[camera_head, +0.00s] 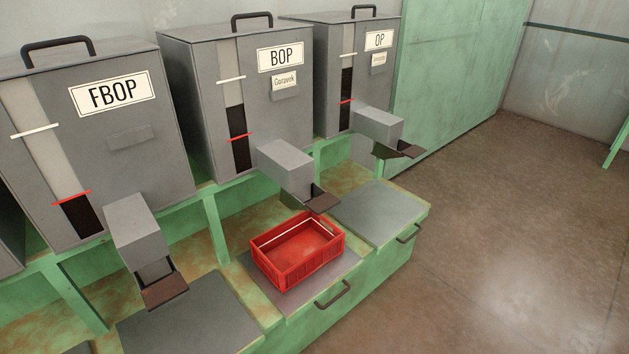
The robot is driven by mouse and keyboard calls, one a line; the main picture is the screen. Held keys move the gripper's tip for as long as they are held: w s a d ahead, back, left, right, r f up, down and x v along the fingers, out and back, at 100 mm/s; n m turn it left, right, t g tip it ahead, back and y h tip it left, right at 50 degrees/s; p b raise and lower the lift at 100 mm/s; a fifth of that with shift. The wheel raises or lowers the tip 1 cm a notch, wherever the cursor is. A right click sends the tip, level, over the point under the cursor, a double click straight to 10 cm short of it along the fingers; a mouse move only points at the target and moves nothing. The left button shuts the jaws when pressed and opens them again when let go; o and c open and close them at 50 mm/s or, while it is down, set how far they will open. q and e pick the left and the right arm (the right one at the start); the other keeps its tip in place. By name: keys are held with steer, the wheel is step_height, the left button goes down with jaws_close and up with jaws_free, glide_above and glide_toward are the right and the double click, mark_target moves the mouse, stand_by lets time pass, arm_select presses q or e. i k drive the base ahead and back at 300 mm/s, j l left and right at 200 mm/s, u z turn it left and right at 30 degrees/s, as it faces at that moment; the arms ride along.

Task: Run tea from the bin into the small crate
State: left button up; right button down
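A small red crate (284,273) sits upright on a grey plate under the spout of the middle bin. It looks empty, and a white line runs along its inner wall. The middle grey bin (203,75) is labelled BOP, with a smaller Goravek tag. Dark fill in its window (236,121) reaches above the red mark and below the white one. Its spout (287,168) has a dark flap (322,201) at its end, close above the crate's back right corner. No tea stream shows. Neither of my grippers is in view.
The FBOP bin (155,167) stands at left, its dark fill just below the red mark. The OP bin (325,73) stands at right, filled above its red mark. Bare grey plates (378,212) flank the crate. Handles (333,295) stick out from the green bench front. The floor at right is clear.

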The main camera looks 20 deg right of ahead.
mark_target(324, 202)
steer(key=i+l+u, duration=0.2)
steer(key=i+l, duration=0.2)
steer(key=i+l+u, duration=0.15)
steer(key=i+l, duration=0.25)
steer(key=l, duration=0.2)
